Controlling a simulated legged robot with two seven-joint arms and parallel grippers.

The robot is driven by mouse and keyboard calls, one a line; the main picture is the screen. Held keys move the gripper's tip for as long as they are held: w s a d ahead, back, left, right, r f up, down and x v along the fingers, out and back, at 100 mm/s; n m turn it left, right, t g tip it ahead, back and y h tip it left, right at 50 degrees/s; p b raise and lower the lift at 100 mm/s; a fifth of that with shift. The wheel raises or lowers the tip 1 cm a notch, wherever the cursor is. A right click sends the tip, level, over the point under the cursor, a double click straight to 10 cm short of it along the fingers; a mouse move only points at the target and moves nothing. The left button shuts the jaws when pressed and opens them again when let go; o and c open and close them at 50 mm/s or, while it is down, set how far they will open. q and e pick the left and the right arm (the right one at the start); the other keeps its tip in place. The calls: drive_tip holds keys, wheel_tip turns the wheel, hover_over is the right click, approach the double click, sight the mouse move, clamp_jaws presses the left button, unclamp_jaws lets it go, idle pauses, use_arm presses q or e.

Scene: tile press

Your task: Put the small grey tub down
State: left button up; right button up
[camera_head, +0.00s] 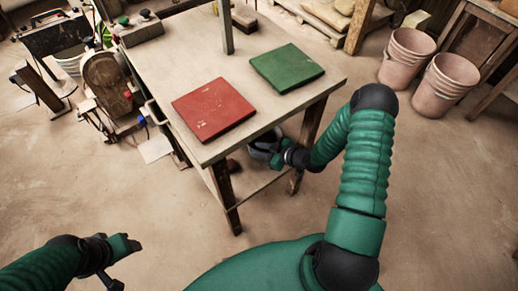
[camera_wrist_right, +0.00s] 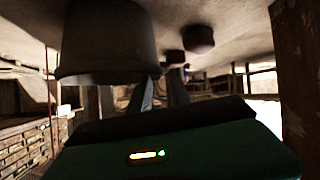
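The small grey tub (camera_head: 262,149) is low under the front edge of the table, by the lower shelf. My right gripper (camera_head: 276,158) is right beside it, partly hidden. In the right wrist view, which looks upside down, the tub (camera_wrist_right: 105,40) is upright with its base at the shelf surface. My right gripper's two fingers (camera_wrist_right: 162,90) are apart there, with a gap between them. The tub is to the left of that gap and overlaps one finger's end; contact is unclear. My left gripper (camera_head: 126,264) is empty and open over the floor at lower left.
A red tile (camera_head: 213,108) and a green tile (camera_head: 287,68) lie on the table (camera_head: 190,58). Reddish round pots (camera_wrist_right: 198,38) stand on the shelf (camera_head: 257,182) beyond the tub. A table leg (camera_head: 311,130) is close to my right arm. Pink buckets (camera_head: 407,55) stand at right.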

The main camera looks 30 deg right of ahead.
drive_tip(key=p+v, duration=0.3)
drive_tip(key=v, duration=0.9)
drive_tip(key=shift+f, duration=0.1)
